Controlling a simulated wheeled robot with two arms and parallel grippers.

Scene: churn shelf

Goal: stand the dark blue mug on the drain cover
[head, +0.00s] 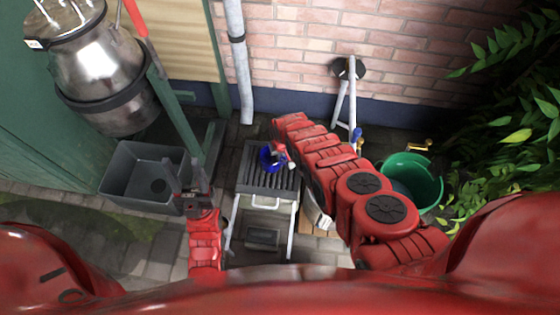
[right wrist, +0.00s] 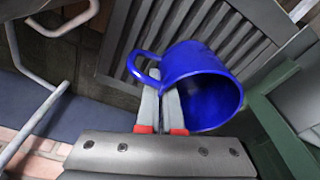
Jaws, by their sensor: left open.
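The dark blue mug (head: 268,160) is over the slatted grey top of a small metal stand. In the right wrist view the mug (right wrist: 205,88) is tilted, with its handle toward the fingers. My right gripper (head: 279,152) has its fingers close together at the handle, which passes between them; it also shows in the right wrist view (right wrist: 161,100). I cannot tell whether the mug touches the slats. My left gripper (head: 190,190) is open and empty, left of the stand. A dark rectangular piece (head: 262,238) lies low below the stand's front; I cannot tell whether it is the drain cover.
The slatted stand (head: 257,184) is in the middle. A grey sink-like bin (head: 125,180) and a steel churn (head: 100,65) are at the left. A green bucket (head: 425,178) and leaves are at the right. A downpipe (head: 238,60) runs along the brick wall.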

